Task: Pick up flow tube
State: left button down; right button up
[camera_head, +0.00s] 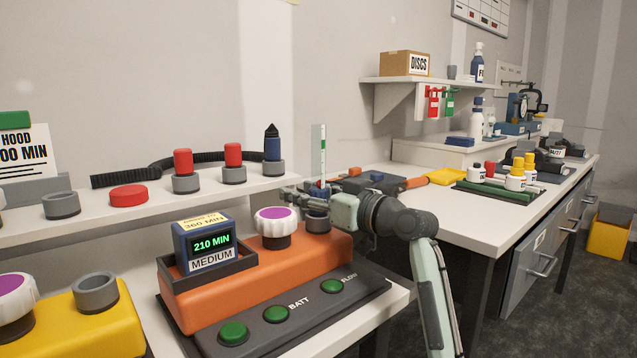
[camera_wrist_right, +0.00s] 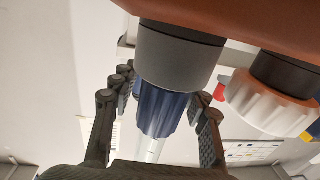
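The flow tube (camera_head: 319,150) is a clear upright tube with green and red marks. It stands at the right end of the orange unit (camera_head: 250,300). In the right wrist view, seen upside down, its blue ribbed collar (camera_wrist_right: 162,110) sits against a grey socket ring (camera_wrist_right: 178,58), and the clear tube (camera_wrist_right: 150,149) extends beyond. My right gripper (camera_head: 308,197) is at the collar. Its fingers stand open on either side, and I see no clear grip; contact is hard to judge. My left gripper is out of view.
A white and purple knob (camera_head: 277,222) is close beside the gripper. A blue display block (camera_head: 203,243) stands on the unit. A narrow shelf (camera_head: 150,205) with red-capped pieces (camera_head: 233,155) runs behind. The bench at right (camera_head: 470,220) has bare room at its front.

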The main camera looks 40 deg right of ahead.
grip_shut()
dwell(0.4)
